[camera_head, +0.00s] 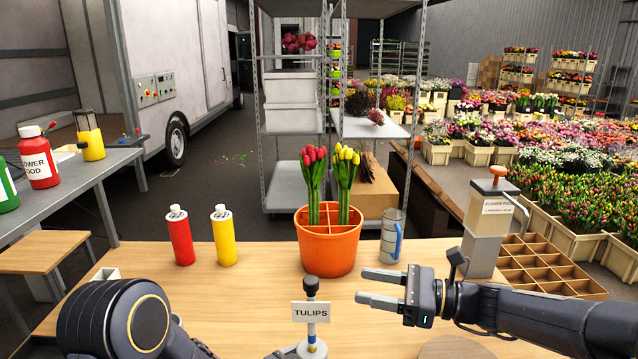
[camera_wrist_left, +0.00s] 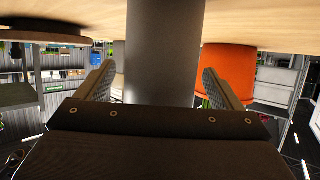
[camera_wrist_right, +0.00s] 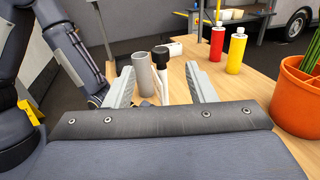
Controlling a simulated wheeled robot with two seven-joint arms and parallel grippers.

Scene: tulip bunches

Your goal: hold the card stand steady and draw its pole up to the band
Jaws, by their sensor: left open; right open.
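The card stand (camera_head: 311,289) stands upright at the near edge of the table. It has a black knob, a white TULIPS card (camera_head: 310,312) and blue and yellow bands low on its pole (camera_head: 312,342). Its lower end is cut off by the frame. My left gripper (camera_wrist_left: 157,76) is open around a grey upright cylinder (camera_wrist_left: 163,40), with gaps at both sides. I cannot tell whether that cylinder is part of the stand. My right gripper (camera_head: 363,285) is open and empty, right of the stand and pointing left. The knob (camera_wrist_right: 160,54) shows between its fingers in the right wrist view.
An orange pot (camera_head: 328,252) with red and yellow tulips stands behind the stand. Red (camera_head: 181,240) and yellow (camera_head: 223,240) bottles stand left of it. A clear jug (camera_head: 391,240), a dispenser (camera_head: 485,232) and a wooden divided tray (camera_head: 545,265) are at the right.

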